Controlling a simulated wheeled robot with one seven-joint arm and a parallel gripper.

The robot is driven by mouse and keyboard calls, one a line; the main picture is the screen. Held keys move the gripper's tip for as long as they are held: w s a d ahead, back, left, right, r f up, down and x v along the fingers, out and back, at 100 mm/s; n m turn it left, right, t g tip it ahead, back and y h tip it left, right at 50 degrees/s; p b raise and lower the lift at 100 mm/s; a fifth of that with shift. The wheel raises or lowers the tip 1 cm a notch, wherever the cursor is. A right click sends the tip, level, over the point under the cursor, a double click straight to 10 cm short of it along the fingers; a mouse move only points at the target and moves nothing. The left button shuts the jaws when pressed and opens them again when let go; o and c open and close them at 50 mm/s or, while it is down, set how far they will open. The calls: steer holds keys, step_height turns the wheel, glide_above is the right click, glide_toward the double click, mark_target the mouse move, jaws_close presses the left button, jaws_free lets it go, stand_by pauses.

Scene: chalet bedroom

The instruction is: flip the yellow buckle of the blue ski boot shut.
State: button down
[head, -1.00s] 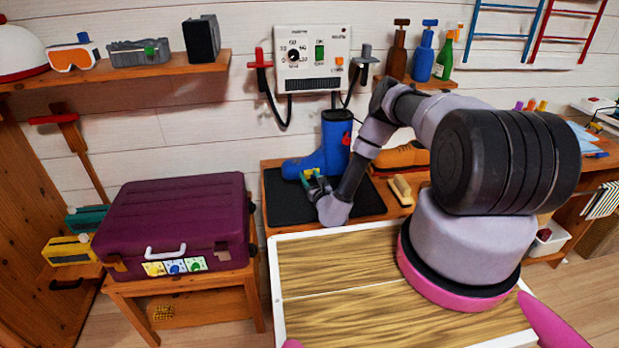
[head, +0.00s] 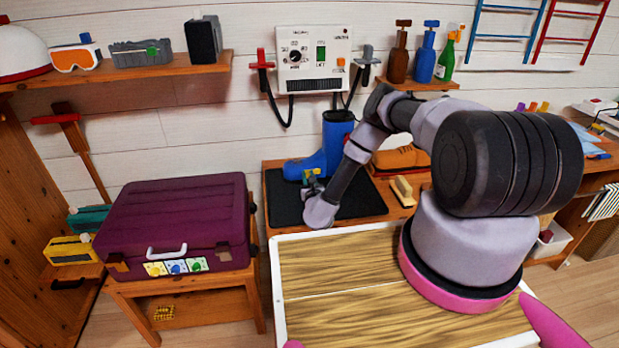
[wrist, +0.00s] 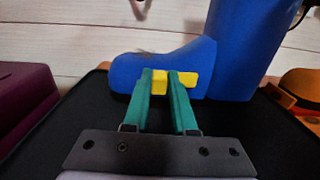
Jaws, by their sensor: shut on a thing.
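The blue ski boot (head: 336,147) stands upright on a black mat (head: 360,200) with its toe to the left. It fills the upper part of the wrist view (wrist: 235,50). Its yellow buckle (wrist: 190,79) is on the near side of the foot, and part of it lies between and behind the green fingers. My gripper (wrist: 160,78) is at the buckle, its fingers close together on the yellow piece. In the head view my gripper (head: 312,180) is at the boot's near side, and the buckle is mostly hidden there.
A brown shoe (head: 400,158) and a brush (head: 403,190) are right of the boot. A purple suitcase (head: 175,225) stands on a wooden stand to the left. A wall-mounted dryer box (head: 313,60) with hanging hoses is above the boot.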

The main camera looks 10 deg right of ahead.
steer(key=c, duration=0.7)
jaws_free()
steer(key=s, duration=0.9)
steer(key=shift+s+a, duration=0.1)
steer(key=shift+a, duration=0.05)
steer(key=shift+s, duration=0.8)
